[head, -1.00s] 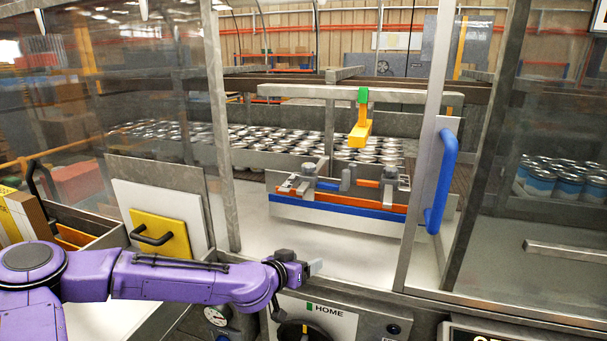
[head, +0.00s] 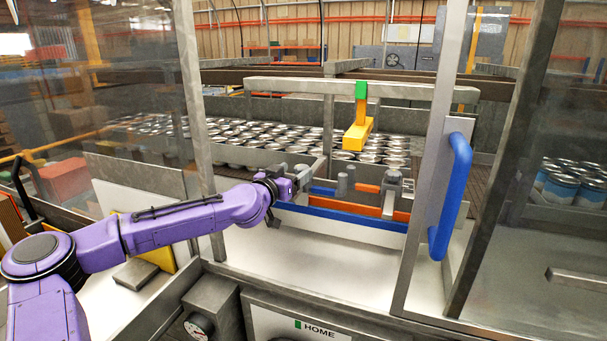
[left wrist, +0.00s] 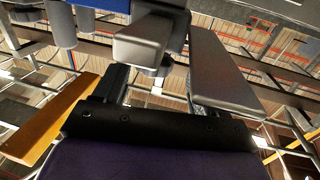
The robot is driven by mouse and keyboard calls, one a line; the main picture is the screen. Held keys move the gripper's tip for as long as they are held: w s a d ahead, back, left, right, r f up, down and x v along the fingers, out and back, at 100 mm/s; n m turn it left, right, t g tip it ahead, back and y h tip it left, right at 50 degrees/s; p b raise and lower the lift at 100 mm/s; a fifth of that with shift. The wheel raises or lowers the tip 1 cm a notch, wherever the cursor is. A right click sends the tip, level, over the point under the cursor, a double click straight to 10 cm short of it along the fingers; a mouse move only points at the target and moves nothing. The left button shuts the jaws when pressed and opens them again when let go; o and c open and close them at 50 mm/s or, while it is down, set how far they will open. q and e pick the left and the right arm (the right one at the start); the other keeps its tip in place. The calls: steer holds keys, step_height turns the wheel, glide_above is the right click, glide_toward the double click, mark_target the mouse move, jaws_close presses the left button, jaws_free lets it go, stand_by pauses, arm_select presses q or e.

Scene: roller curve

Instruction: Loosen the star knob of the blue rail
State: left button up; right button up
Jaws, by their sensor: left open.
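The blue rail (head: 345,218) runs across the front of the opening in the machine guard, with an orange rail (head: 400,216) behind it. Grey clamp parts stand on the rails: a short grey post (head: 342,185) in the middle and a clamp block (head: 391,182) on the right. I cannot tell for certain which grey part is the star knob. My left gripper (head: 308,180) reaches through the opening to the rails' left end and hides the left clamp. In the left wrist view its fingers (left wrist: 180,58) are apart, with grey parts and blue beyond. My right gripper is out of view.
A blue door handle (head: 450,195) on its metal frame stands right of the opening. A yellow block (head: 357,135) hangs on a green mount above the rails. Many cans (head: 235,140) fill the conveyor behind. The white deck (head: 310,262) in front is clear.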

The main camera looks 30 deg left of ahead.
mark_target(297, 172)
arm_select(q)
steer(key=w, duration=0.3)
steer(key=shift+w+d+f, duration=0.1)
steer(key=shift+w+f, duration=0.05)
steer(key=shift+f, duration=0.05)
steer(key=shift+w+d+r, duration=0.2)
steer(key=shift+w+d, duration=0.05)
steer(key=shift+a, duration=0.1)
